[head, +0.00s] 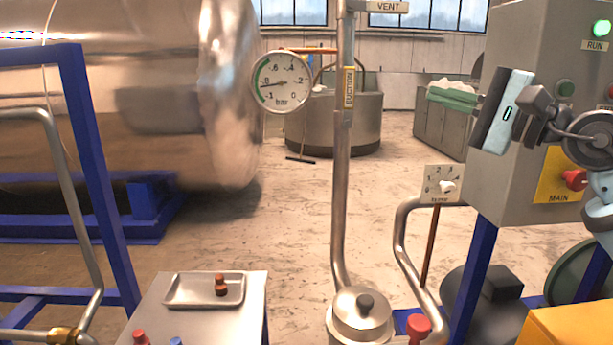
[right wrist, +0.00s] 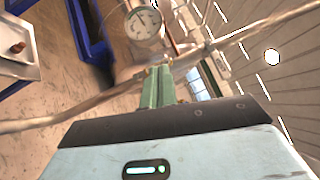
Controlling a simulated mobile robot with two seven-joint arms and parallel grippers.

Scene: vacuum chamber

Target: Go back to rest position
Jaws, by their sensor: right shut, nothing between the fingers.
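My right gripper (head: 432,94) is at the right of the head view, raised in front of the grey control box, with its green fingers pointing left. The fingers also show in the right wrist view (right wrist: 157,72), closed together with nothing between them. No object touches the fingertips as far as I can see. My left gripper is not in the head view.
The grey control box (head: 540,190) with its MAIN switch stands close to my right arm. A vertical suction pipe (head: 341,190) with a pressure gauge (head: 282,82) rises mid-view. A steel table (head: 250,300) with a tray (head: 180,290) is front left. Open floor lies beyond.

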